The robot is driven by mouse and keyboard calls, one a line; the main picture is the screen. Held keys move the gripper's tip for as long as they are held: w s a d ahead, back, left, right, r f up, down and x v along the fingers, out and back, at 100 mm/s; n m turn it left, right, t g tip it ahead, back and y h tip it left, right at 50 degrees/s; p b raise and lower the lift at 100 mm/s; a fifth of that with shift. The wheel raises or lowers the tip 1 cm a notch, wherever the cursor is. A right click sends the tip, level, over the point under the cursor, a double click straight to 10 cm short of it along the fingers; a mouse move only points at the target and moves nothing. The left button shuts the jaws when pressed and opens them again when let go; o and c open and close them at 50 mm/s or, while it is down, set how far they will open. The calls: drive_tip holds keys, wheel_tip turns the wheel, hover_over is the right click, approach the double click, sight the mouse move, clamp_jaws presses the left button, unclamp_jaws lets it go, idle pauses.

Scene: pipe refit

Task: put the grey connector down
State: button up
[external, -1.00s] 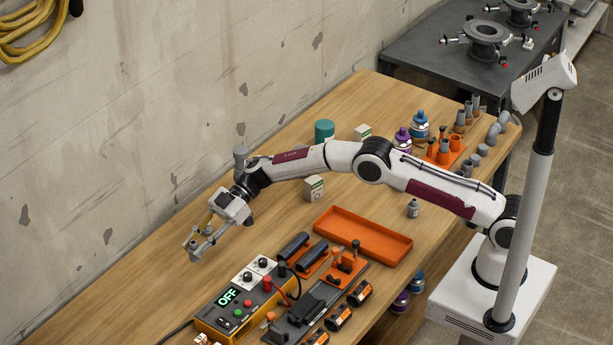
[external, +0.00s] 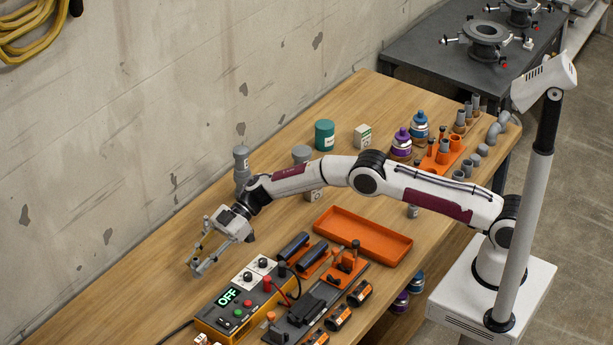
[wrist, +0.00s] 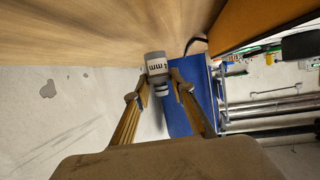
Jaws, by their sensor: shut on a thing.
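My gripper (external: 203,258) is over the left part of the wooden bench, left of the orange-and-black control box, its fingers pointing down and left. In the wrist view my gripper (wrist: 158,92) is shut on the grey connector (wrist: 156,66), a short grey piece with dark lettering and a darker ringed end. The connector sits between the two fingertips, its grey end sticking out past them. In the external view it is too small to tell apart from the fingers. Whether it touches the bench cannot be told.
The control box (external: 240,312) reads OFF. An empty orange tray (external: 362,234) lies right of it. A grey bottle (external: 241,165) stands behind my wrist near the wall. A teal can (external: 324,135) and purple and blue bottles stand farther back. The bench's left end is clear.

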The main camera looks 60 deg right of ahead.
drive_tip(key=shift+f, duration=0.15)
drive_tip(key=shift+f, duration=1.75)
drive_tip(key=shift+f, duration=0.15)
drive_tip(key=o, duration=1.1)
drive_tip(key=shift+r, duration=0.2)
drive_tip(key=shift+d+r, duration=0.15)
drive_tip(key=shift+d, duration=0.2)
drive_tip(key=shift+v, duration=5.6)
